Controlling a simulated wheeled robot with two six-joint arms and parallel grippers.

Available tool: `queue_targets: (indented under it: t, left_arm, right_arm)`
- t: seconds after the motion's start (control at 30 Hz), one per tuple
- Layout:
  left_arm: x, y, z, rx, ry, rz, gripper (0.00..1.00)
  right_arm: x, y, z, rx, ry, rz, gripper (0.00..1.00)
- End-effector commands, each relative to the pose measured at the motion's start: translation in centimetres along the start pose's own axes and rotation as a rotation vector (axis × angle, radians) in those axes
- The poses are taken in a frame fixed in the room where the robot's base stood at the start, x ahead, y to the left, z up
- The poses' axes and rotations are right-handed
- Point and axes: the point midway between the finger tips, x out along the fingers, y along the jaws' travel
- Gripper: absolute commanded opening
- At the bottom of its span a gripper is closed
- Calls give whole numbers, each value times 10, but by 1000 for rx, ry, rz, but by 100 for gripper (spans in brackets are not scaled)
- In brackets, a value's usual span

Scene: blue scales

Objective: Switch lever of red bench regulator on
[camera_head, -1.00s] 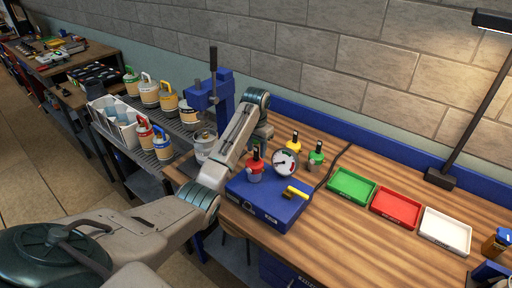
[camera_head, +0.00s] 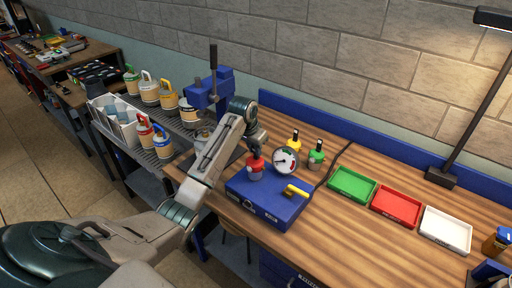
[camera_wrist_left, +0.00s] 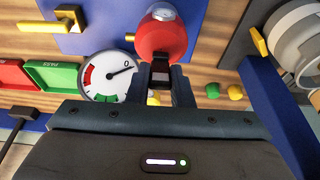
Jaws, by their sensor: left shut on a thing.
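The red bench regulator (camera_head: 255,172) stands on the left part of a blue box on the wooden bench, with a round white gauge (camera_head: 284,161) beside it. Its red cap shows in the left wrist view (camera_wrist_left: 161,38), with a black lever (camera_wrist_left: 161,74) on it. My left gripper (camera_head: 255,146) reaches down over the regulator and is shut on the black lever. In the wrist view its fingers (camera_wrist_left: 169,88) stand either side of the lever. The lever's exact angle is partly hidden by the fingers. My right gripper is not in view.
Green, red and white trays (camera_head: 445,231) lie to the right. The front bench right of the box is clear.

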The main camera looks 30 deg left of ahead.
Motion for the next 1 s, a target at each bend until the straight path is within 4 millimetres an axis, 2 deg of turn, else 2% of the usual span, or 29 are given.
queue_targets:
  t: [0.37,1.0]
  left_arm:
    - [8,-1,20,3,357,-3,0]
    - [26,0,40,0,923,0,0]
  right_arm:
    - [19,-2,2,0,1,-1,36]
    - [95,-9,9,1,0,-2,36]
